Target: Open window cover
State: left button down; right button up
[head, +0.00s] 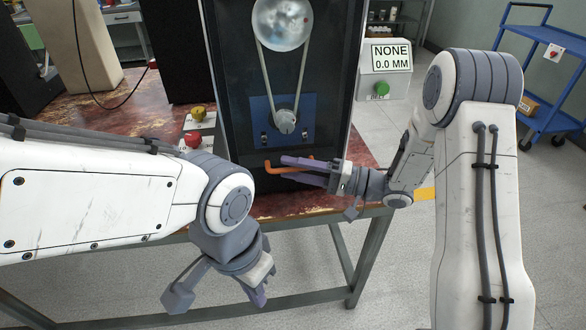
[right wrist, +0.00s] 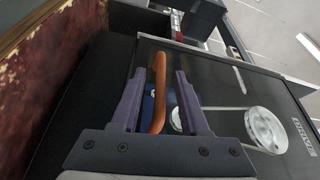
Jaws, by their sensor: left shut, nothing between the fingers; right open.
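The window cover (head: 335,110) is a dark, see-through upright panel on the front of the machine, and it looks closed. An orange handle (head: 290,171) sits near its bottom edge. My right gripper (head: 298,170) is open at the handle. In the right wrist view, an orange part of the handle (right wrist: 158,95) lies between the spread purple fingers (right wrist: 155,100). Another orange part shows beyond the right finger. I cannot tell whether a finger touches the handle. My left gripper (head: 260,294) is shut and empty, low in front of the table, away from the cover.
Behind the cover are a belt, pulleys (head: 285,121) and a blue plate. A red button (head: 193,140) and a yellow one stand left on the red-brown table (head: 100,110). A box with a "NONE 0.0 MM" display (head: 390,57) and green button stands right. A blue cart (head: 550,75) is farther right.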

grip_shut()
dwell(1.5)
